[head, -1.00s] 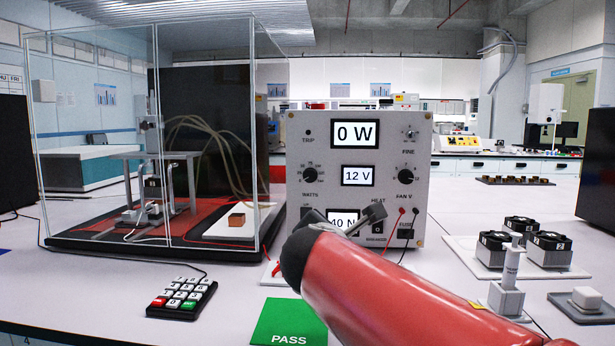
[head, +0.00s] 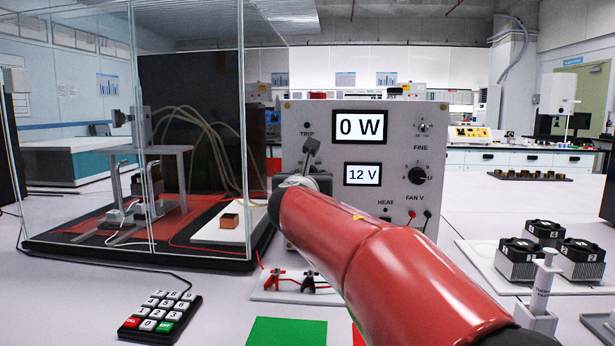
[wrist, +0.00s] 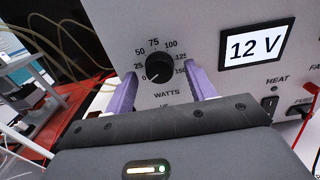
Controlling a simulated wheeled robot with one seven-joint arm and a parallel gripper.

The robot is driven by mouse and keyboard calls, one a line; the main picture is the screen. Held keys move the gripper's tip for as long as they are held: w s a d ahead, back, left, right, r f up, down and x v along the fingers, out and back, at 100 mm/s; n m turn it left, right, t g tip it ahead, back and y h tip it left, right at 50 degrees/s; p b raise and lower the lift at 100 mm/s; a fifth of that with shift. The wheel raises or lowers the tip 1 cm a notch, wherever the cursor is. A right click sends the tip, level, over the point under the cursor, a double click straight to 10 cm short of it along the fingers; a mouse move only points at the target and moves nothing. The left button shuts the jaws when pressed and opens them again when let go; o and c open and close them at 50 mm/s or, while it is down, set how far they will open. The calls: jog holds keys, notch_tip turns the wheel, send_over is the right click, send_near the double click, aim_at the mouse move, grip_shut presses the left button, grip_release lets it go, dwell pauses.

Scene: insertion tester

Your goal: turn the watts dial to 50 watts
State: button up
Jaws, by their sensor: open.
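The watts dial (wrist: 158,68) is a black round knob on the pale panel of the tester (head: 296,235). In the wrist view its white mark points to the lower left, near 0. The readout above (head: 361,127) says 0 W. My gripper (wrist: 162,76) is open, with one purple finger on the left of the dial and one on the right. Gaps show between the fingers and the knob, though I cannot judge the depth. In the head view my gripper (head: 311,150) and red arm hide the dial.
The fan dial (head: 417,175) and 12 V readout (head: 363,174) are to the right. A clear enclosure (head: 150,130) stands left of the tester. A keypad (head: 160,315) and red and black clips (head: 290,281) lie in front. Heatsinks (head: 518,260) stand at the right.

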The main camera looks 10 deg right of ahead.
jog(key=shift+w, duration=0.2)
jog(key=c, duration=1)
jog(key=shift+o, duration=0.2)
